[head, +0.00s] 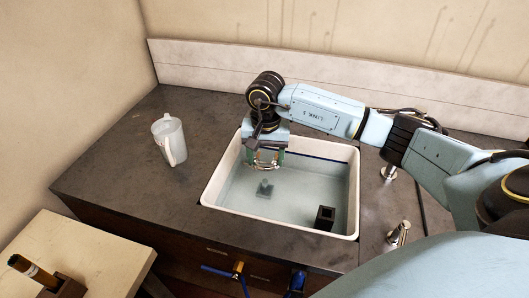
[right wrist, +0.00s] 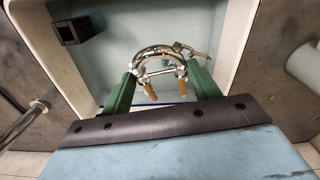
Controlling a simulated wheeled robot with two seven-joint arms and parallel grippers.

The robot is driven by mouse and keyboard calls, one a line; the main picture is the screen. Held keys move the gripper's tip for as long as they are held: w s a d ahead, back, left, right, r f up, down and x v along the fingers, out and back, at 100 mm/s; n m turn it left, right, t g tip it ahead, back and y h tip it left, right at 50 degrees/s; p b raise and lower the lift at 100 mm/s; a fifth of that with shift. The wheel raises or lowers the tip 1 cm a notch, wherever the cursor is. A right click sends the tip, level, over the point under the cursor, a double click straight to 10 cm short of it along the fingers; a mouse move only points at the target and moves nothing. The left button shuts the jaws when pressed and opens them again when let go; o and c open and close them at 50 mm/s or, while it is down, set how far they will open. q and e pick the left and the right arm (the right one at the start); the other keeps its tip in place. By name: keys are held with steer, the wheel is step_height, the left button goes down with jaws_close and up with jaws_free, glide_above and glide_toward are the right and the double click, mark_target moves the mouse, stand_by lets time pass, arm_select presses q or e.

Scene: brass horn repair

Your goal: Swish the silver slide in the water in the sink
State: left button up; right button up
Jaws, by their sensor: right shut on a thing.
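My right gripper (head: 265,158) hangs down over the back left part of the white sink (head: 281,234). In the right wrist view its green fingers (right wrist: 162,78) are closed on the silver slide (right wrist: 152,52), a U-shaped tube with a cross brace and two brass-coloured ends. The slide (head: 263,166) shows small between the fingertips in the head view. Pale blue water (head: 300,195) appears to fill the lower part of the sink. I cannot tell whether the slide touches the water. My left gripper is not in view.
A black square holder (head: 325,217) stands in the sink at the front right. A small grey object (head: 265,188) is below the gripper. A white pitcher (head: 169,140) stands left of the sink. Metal taps (head: 398,233) are at the right. The left counter is mostly clear.

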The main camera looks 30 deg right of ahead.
step_height(320, 180, down, 20)
steer(key=b, duration=1.1)
steer(key=shift+r+b, duration=0.1)
steer(key=shift+b, duration=0.3)
steer(key=shift+d, duration=0.1)
steer(key=shift+s+d+p, duration=0.5)
steer(key=shift+s+d, duration=0.35)
steer(key=shift+s, duration=0.25)
steer(key=shift+w+a, duration=0.1)
steer(key=shift+w+a+b, duration=0.9)
steer(key=shift+w+b, duration=0.05)
steer(key=shift+w, duration=0.1)
